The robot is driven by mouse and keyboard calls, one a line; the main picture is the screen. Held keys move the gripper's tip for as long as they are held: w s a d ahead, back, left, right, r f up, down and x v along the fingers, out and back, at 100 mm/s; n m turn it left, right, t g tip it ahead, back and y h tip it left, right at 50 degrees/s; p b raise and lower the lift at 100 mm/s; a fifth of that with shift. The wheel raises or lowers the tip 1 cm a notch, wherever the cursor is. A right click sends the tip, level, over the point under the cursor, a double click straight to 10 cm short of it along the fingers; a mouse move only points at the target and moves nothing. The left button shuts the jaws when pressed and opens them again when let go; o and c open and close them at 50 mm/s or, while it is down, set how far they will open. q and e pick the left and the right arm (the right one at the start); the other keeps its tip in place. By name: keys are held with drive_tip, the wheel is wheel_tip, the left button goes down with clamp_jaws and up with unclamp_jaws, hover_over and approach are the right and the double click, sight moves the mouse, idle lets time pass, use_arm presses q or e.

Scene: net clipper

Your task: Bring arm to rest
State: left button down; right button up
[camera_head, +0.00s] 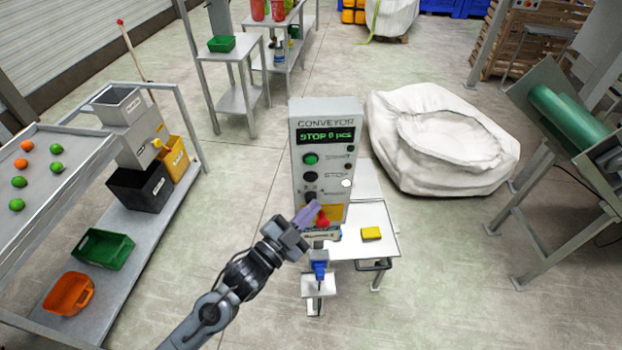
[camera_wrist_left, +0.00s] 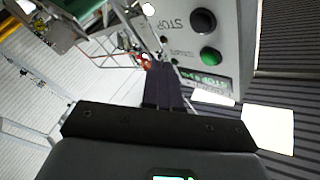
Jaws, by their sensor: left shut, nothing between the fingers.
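My left gripper (camera_head: 308,214) is shut and empty in the head view, in front of the lower part of the conveyor control box (camera_head: 325,187). In the left wrist view its closed dark fingers (camera_wrist_left: 163,88) point toward the box's panel (camera_wrist_left: 211,25), beside the black and green buttons. The box's display reads STOP 0 pcs. I cannot tell whether the fingertips touch the box. A red part (camera_head: 322,219) shows just beside the fingertips. My right gripper is not in view.
A small white table (camera_head: 385,249) with a yellow block (camera_head: 371,233) stands behind the box. A shelf cart (camera_head: 150,235) with bins and fruit is at left. A white sack (camera_head: 440,140) and a green-roller conveyor (camera_head: 570,125) are at right. Open floor (camera_head: 250,190) lies between cart and box.

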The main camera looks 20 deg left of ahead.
use_arm(q)
drive_tip(key=s+a+f+n+g+y, duration=0.2)
drive_tip(key=s+f+n+g+y, duration=0.3)
drive_tip(key=s+f, duration=0.95)
drive_tip(key=s+a+f+n+g+y, duration=0.1)
drive_tip(key=s+a+f+n+g, duration=0.1)
drive_tip(key=s+g, duration=0.35)
drive_tip(key=s+a+f+n+g, duration=0.1)
drive_tip(key=s+f+n+g, duration=0.1)
drive_tip(key=s+g, duration=0.4)
wheel_tip(320, 180, up, 16)
drive_tip(key=s+t+p, duration=0.1)
drive_tip(key=p, duration=1.5)
drive_tip(key=shift+f, duration=0.15)
drive_tip(key=shift+t, duration=0.25)
